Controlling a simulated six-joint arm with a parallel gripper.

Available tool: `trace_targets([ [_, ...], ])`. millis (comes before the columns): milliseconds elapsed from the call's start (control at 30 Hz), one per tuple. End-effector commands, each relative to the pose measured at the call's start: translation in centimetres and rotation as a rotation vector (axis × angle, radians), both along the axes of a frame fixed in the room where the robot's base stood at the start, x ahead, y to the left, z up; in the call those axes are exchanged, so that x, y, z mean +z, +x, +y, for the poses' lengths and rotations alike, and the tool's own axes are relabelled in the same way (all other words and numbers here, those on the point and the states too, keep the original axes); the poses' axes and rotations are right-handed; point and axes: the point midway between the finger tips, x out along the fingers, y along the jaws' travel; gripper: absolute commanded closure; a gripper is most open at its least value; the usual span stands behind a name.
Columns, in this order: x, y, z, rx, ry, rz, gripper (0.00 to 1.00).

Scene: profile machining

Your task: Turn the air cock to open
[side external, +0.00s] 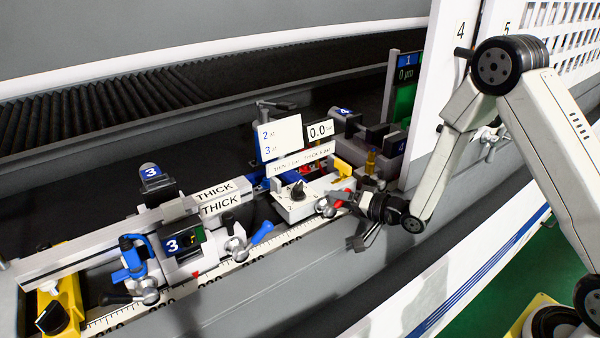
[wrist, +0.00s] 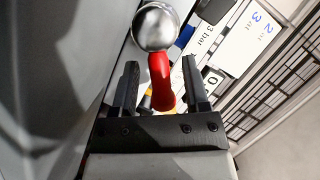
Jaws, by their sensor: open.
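The air cock's red lever (wrist: 160,82) extends from a round silver metal hub (wrist: 155,26) in the wrist view. In the side view, red parts of the cock (side external: 336,204) show at the right of the white control box, partly hidden by my gripper. My gripper (side external: 346,222) is open beside the cock. In the wrist view, its two black fingers (wrist: 160,66) stand on either side of the red lever, with gaps on both sides.
The white box has a black knob (side external: 298,191). A white card (side external: 279,139) stands behind it. To the left are a clamp unit marked 3 (side external: 182,252) with a blue lever (side external: 262,233), and bars labelled THICK (side external: 220,196). A white panel (side external: 436,85) rises at right. A ruler (side external: 215,284) runs in front.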

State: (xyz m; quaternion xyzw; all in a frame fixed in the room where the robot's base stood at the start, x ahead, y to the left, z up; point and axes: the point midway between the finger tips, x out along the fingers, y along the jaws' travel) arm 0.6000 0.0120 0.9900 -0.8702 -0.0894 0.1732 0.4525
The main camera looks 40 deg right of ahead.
Motion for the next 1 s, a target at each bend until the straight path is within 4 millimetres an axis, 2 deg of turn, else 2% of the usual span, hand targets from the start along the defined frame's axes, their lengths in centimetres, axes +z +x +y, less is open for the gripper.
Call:
trace_targets([
  [267,-0.02,0.17,0.07,0.0,0.0,0.0,0.41],
  [300,-0.03,0.17,0.06,0.0,0.0,0.0,0.44],
  [467,-0.03,0.16,0.06,0.0,-0.001,0.0,0.95],
  [500,-0.03,0.15,0.06,0.0,-0.001,0.0,1.0],
  [1000,-0.05,0.12,0.02,-0.001,-0.001,0.002,1.0],
])
